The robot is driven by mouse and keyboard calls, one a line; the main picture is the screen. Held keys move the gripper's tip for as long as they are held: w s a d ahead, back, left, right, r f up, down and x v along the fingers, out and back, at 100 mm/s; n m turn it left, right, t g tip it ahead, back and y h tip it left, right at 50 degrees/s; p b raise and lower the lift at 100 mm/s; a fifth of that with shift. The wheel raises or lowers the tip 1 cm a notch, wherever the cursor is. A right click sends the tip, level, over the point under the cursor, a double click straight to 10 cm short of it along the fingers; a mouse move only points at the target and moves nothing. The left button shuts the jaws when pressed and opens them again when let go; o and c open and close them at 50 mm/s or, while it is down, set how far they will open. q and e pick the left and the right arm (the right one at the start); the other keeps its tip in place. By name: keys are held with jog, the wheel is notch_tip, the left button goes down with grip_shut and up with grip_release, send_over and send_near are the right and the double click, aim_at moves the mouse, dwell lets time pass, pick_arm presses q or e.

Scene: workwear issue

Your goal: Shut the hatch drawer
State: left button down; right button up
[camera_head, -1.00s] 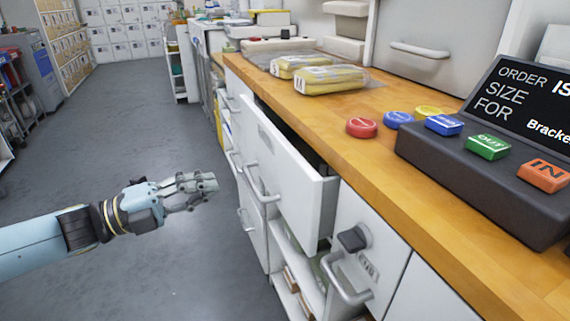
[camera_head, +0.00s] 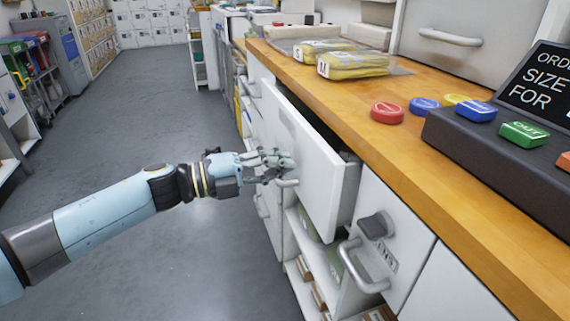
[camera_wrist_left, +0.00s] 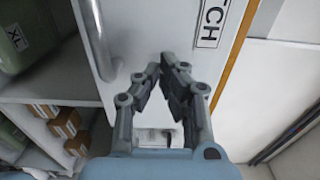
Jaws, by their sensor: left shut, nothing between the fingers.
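The hatch drawer (camera_head: 322,170) is a white drawer under the wooden counter. It stands open, with its front panel out from the cabinet and a dark gap behind it. My left gripper (camera_head: 284,163) is at the outer face of this front, by its bar handle (camera_head: 289,183). In the left wrist view, the drawer front (camera_wrist_left: 145,25) bears a label ending in "TCH" (camera_wrist_left: 211,22), and the handle (camera_wrist_left: 95,40) is to the left of my fingers. My left fingers (camera_wrist_left: 168,70) are shut and empty, pointing at the panel. I cannot tell whether they touch it. My right gripper is not in view.
A lower cabinet front (camera_head: 385,240) with a dark knob and bar handle is to the right of the drawer. The counter (camera_head: 350,100) holds wrapped yellow packs, coloured buttons and a dark console (camera_head: 490,155). Open grey floor (camera_head: 130,130) lies to the left.

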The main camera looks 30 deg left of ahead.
aim_at(298, 160)
pick_arm(q)
jog(key=shift+w+d, duration=0.3)
jog(key=shift+w, duration=0.05)
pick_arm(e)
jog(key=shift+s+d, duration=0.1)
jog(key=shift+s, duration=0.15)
pick_arm(q)
jog(key=x, duration=0.4)
jog(key=shift+w+d, duration=0.15)
jog(key=shift+w, duration=0.1)
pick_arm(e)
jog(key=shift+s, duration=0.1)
pick_arm(q)
jog(key=shift+r, duration=0.1)
